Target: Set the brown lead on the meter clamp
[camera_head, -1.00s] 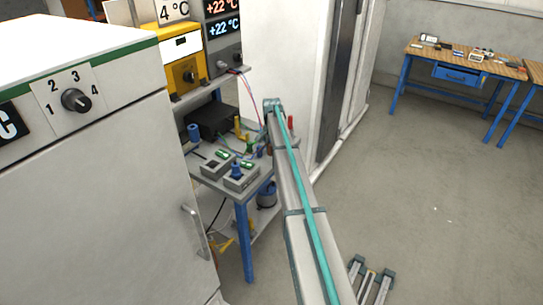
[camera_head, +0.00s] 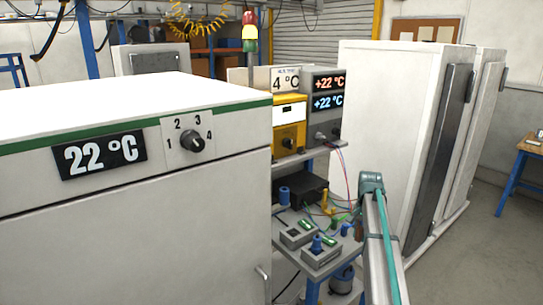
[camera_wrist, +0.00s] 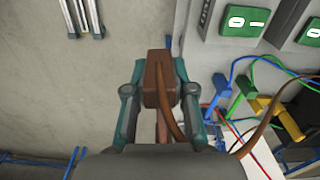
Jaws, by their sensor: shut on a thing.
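The brown lead (camera_wrist: 160,80) has a block-shaped brown end, which sits between the two teal fingers of my gripper (camera_wrist: 160,84) in the wrist view. My gripper is shut on it, and its brown cable curves down and off to the right. In the head view my arm's end is beside the right edge of the bench, and a small brown piece (camera_head: 359,231) shows there. Two grey boxes with green panels stand on the bench, a rear one (camera_head: 295,238) and a front one (camera_head: 321,262). I cannot tell which part is the meter clamp.
Blue (camera_wrist: 222,88), green (camera_wrist: 244,88) and yellow (camera_wrist: 279,118) plugs with loose cables lie right of my gripper. A large white cabinet (camera_head: 130,240) stands left of the bench. A tall white cabinet (camera_head: 385,120) stands behind right.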

